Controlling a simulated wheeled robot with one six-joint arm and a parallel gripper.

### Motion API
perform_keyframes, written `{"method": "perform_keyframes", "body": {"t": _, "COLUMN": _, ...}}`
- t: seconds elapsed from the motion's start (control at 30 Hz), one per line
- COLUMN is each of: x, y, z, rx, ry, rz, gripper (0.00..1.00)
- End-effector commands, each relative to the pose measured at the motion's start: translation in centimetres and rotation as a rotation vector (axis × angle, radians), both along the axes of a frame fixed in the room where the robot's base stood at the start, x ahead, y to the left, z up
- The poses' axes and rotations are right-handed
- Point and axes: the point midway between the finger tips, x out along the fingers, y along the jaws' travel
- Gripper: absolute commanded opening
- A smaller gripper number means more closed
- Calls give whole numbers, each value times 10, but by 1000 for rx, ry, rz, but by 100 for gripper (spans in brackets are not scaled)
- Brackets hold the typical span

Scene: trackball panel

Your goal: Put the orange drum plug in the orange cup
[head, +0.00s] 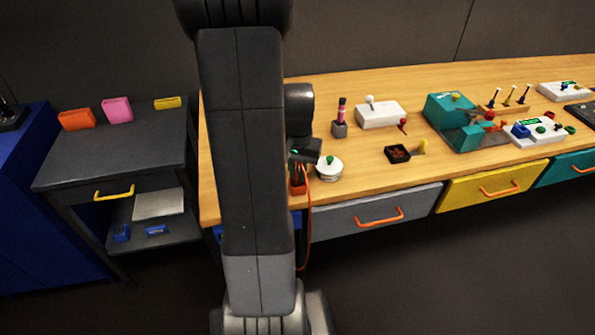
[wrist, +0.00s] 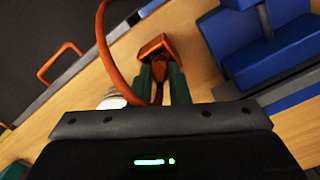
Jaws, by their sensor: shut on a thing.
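My gripper (wrist: 160,75) is shut on the orange drum plug (wrist: 157,93), which shows as a small orange piece between the green fingers, with an orange cable running from it. Just beyond the fingertips in the wrist view is a small, square, orange-rimmed open cup (wrist: 153,44) with a dark inside. In the head view the orange cup (head: 298,189) appears right under my gripper (head: 298,168), near the table's front edge. The fingers partly cover the cup, and I cannot tell whether the plug is above or inside it.
A white round drum (head: 329,168) with a green knob stands close to my gripper's right. A blue stepped object (wrist: 265,45) is near in the wrist view. The orange cable (head: 307,225) hangs over the table edge. A dark cart (head: 120,150) carries orange, pink and yellow holders.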

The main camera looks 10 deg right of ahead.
Motion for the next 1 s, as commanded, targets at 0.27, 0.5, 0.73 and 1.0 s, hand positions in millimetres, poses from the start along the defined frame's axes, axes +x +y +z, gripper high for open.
{"method": "perform_keyframes", "body": {"t": 0.27, "x": 0, "y": 0, "z": -2, "rx": 0, "ry": -1, "rz": 0, "gripper": 0}}
{"method": "perform_keyframes", "body": {"t": 0.5, "x": 0, "y": 0, "z": -3, "rx": 0, "ry": -1, "rz": 0, "gripper": 38}}
{"method": "perform_keyframes", "body": {"t": 0.73, "x": 0, "y": 0, "z": -3, "rx": 0, "ry": -1, "rz": 0, "gripper": 38}}
{"method": "perform_keyframes", "body": {"t": 1.0, "x": 1, "y": 0, "z": 26, "rx": -1, "ry": -6, "rz": 0, "gripper": 38}}
